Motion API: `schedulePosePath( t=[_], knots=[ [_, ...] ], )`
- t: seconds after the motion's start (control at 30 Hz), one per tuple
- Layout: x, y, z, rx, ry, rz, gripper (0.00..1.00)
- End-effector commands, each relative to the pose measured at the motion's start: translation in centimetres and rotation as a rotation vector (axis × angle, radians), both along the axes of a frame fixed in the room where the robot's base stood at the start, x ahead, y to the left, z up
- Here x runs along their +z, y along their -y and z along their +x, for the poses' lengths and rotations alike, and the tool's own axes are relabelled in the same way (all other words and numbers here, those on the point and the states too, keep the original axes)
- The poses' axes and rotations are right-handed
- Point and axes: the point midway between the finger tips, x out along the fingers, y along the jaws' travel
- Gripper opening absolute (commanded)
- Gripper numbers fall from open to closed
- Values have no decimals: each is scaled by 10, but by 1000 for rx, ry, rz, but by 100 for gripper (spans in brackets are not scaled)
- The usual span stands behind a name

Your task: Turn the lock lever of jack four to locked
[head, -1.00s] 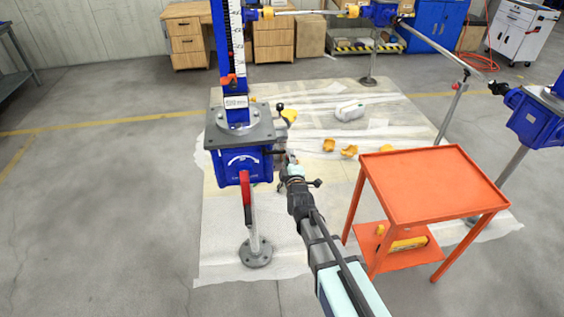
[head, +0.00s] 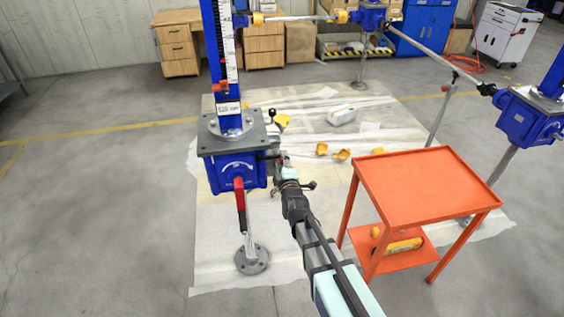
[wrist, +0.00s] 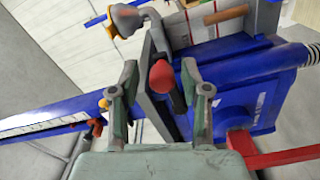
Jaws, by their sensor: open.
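The near jack is a blue gearbox (head: 232,172) under a grey plate (head: 236,134), with a tall blue scaled column (head: 221,60). Its number cannot be read. A red-handled lever (head: 240,199) hangs down its front; it also shows in the wrist view (wrist: 275,157). In the wrist view, a red knob (wrist: 161,74) on a dark lever (wrist: 177,97) stands beside the plate, below its edge. My gripper (wrist: 160,80) is open, with one finger on each side of the red knob; contact cannot be told. In the head view my gripper (head: 277,160) is at the jack's right side.
An orange cart (head: 425,188) stands right of my arm. A black-knobbed handle (head: 271,113) rises by the plate's back right. Another blue jack (head: 526,116) stands at right, and a shaft (head: 428,43) runs towards it. Yellow pieces (head: 341,155) lie on the floor sheet.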

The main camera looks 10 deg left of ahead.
Motion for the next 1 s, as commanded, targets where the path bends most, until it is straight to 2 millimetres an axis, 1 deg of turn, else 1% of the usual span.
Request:
schedulePosePath(
  t=[0.17, 0.27, 0.37, 0.73, 0.87, 1.0],
  knots=[
    [0, 3, -6, 0, -1, 1, 47],
    [0, 6, -15, 0, -1, 1, 47],
    [0, 12, -29, 0, -1, 1, 47],
    [1, 38, -93, 0, -1, 0, 47],
    [0, 43, -107, 0, 0, 0, 47],
    [0, 45, -112, 0, 1, 0, 47]
  ],
)
